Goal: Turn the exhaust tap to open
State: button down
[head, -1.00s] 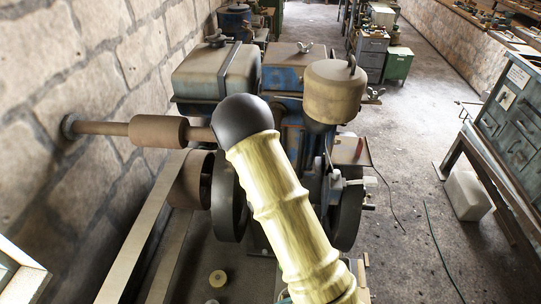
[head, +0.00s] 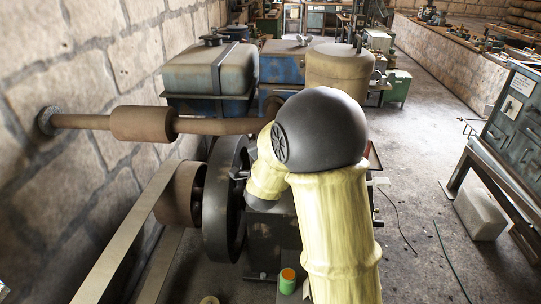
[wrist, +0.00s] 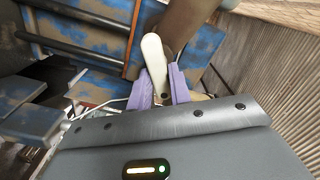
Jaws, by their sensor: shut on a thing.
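In the wrist view, the two purple fingers of my gripper (wrist: 161,90) are shut on a cream lever (wrist: 154,62), which looks like the handle of the exhaust tap. The lever's rounded end sticks out beyond the fingers, beside a brown pipe-like part (wrist: 186,25). The tap's body is mostly hidden, so I cannot tell how far it is turned. In the head view, my arm covers the gripper and the tap. The exhaust pipe with its rusty silencer (head: 145,123) runs from the stone wall toward the engine, behind my arm.
A black flywheel (head: 224,200) and a belt (head: 125,230) are left of my arm. A tank (head: 208,70) and a round canister (head: 340,68) stand behind. A green-and-orange can (head: 287,281) sits low in front.

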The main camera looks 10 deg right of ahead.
jog(key=m+b, duration=0.2)
jog(key=b, duration=0.1)
jog(key=m+b, duration=0.2)
jog(key=b, duration=0.2)
jog(key=m+b, duration=0.2)
jog(key=b, duration=0.1)
jog(key=shift+d+f+b, duration=0.1)
jog(key=shift+f+b, duration=0.2)
jog(key=shift+b, duration=0.05)
jog(key=shift+m, duration=0.3)
jog(key=c, duration=1.3)
grip_release()
jog(key=shift+s, duration=0.1)
jog(key=b+v, duration=0.1)
jog(key=v, duration=1.6)
jog(key=shift+s+r, duration=0.1)
